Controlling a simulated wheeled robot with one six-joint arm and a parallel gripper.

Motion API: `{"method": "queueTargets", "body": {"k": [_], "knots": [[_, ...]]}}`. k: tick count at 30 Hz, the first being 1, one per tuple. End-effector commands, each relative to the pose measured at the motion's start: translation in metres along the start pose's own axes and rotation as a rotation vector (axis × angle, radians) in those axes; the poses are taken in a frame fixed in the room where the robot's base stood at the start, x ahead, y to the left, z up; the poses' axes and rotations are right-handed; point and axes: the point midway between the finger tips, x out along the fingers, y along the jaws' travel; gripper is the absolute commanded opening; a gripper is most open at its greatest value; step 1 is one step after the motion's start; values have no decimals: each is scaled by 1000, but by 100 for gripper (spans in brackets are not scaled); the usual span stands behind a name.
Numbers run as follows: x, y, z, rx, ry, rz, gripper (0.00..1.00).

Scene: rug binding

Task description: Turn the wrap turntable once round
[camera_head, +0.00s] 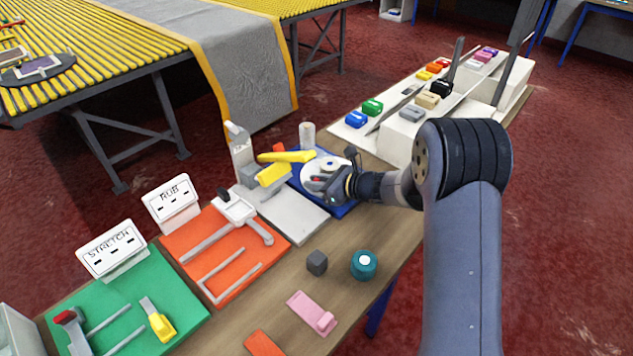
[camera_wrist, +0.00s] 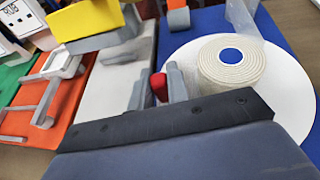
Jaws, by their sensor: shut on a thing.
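The wrap turntable is a white disc (camera_head: 309,176) on a blue mat (camera_head: 296,160). In the wrist view the disc (camera_wrist: 291,101) carries a cream coiled roll (camera_wrist: 228,67) with a blue centre. A red knob (camera_wrist: 159,86) is at the disc's left edge. My gripper (camera_wrist: 160,88) is shut on the red knob, with one grey finger on each side of it. In the head view my gripper (camera_head: 327,187) is at the disc's front right and hides part of it.
A yellow-handled press (camera_head: 272,175) stands close left of the disc. An orange mat (camera_head: 222,252) and a green mat (camera_head: 120,320) with tools lie further left.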

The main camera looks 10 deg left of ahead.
Motion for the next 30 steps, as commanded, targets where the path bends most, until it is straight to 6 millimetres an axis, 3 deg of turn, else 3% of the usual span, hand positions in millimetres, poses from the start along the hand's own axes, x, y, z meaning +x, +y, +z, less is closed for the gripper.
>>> {"method": "queueTargets", "body": {"k": [14,30], "knots": [[2,0,0,6,-1,-15,0],[18,0,2,84,-3,-209,0]]}}
